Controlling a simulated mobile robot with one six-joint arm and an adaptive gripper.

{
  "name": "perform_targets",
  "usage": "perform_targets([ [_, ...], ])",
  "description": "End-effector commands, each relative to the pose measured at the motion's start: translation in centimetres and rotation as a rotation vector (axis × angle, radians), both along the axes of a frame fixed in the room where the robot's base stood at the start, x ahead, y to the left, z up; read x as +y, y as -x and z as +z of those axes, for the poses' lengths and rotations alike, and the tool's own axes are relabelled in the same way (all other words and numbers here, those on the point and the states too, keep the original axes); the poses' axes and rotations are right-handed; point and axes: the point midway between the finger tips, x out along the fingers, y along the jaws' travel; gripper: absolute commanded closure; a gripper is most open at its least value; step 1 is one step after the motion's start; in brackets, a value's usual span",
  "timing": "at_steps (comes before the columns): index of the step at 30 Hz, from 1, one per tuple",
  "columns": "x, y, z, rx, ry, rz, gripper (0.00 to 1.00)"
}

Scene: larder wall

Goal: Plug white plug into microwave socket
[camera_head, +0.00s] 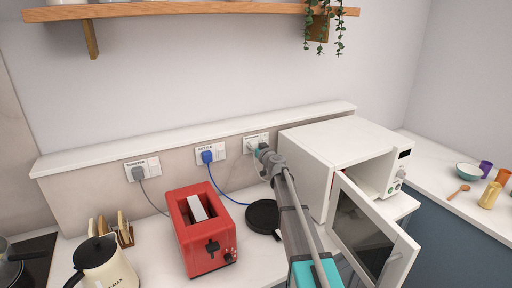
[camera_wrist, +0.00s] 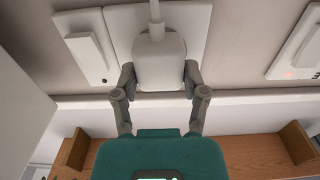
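The white plug (camera_wrist: 160,60) shows in the wrist view between my fingertips, its white cord running off the top edge. It sits in front of the white socket plate (camera_wrist: 198,22), apparently against it; its pins are hidden. My gripper (camera_wrist: 159,74) has a fingertip on each side of the plug and looks shut on it. In the head view my gripper (camera_head: 264,153) is right at the microwave socket (camera_head: 262,137), the rightmost plate on the backsplash. The plug is mostly hidden there.
The white microwave (camera_head: 340,140) stands right of my arm, its door (camera_head: 372,235) open. A blue plug (camera_head: 207,156) and a grey plug (camera_head: 138,173) sit in the sockets to the left. A red toaster (camera_head: 203,230), black round plate (camera_head: 262,214) and kettle (camera_head: 103,265) stand on the counter.

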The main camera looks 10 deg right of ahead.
Motion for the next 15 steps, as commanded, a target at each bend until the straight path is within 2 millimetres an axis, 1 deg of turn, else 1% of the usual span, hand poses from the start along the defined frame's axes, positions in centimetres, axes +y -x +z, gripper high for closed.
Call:
perform_targets([
  [1,0.01,0.00,0.00,0.000,0.000,0.000,0.33],
  [3,0.02,0.02,0.00,0.000,0.000,0.000,0.20],
  [6,0.02,0.02,0.00,0.000,0.000,0.000,0.04],
  [15,0.03,0.02,0.00,0.000,0.000,0.000,0.04],
])
